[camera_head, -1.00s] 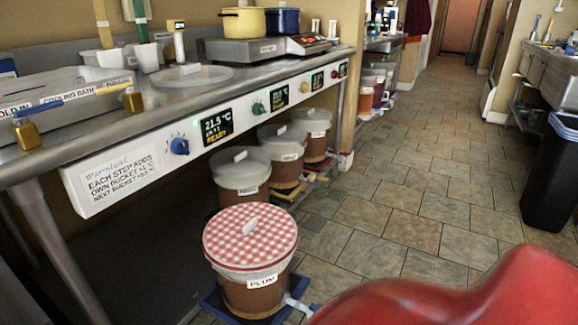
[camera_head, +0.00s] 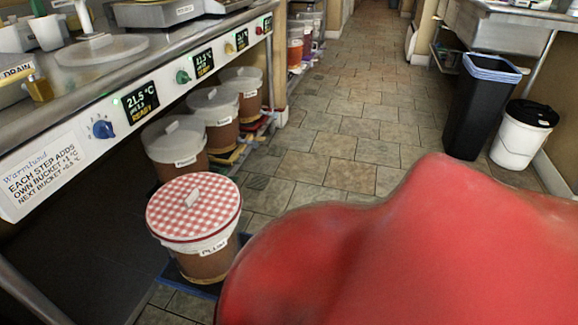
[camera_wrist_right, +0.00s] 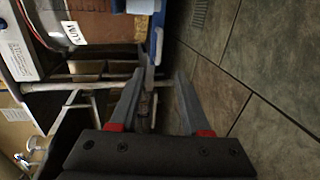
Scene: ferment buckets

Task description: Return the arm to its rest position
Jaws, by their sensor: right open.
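My right gripper (camera_wrist_right: 160,95) shows in the right wrist view with its two fingers apart and nothing held between them. It is near the floor beside the plum bucket (camera_wrist_right: 95,20), whose label shows upside down at the upper left. In the head view a large red part of my own arm fills the lower right and hides the right gripper. The plum bucket (camera_head: 205,265) stands there with a red-checked lid (camera_head: 194,207). My left gripper is not in view.
Several lidded buckets (camera_head: 213,118) stand in a row below the steel bench (camera_head: 150,60) with its dials and displays. A black bin (camera_head: 478,110) and a white bucket with a black lid (camera_head: 518,140) stand at right. The tiled aisle (camera_head: 340,130) between is clear.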

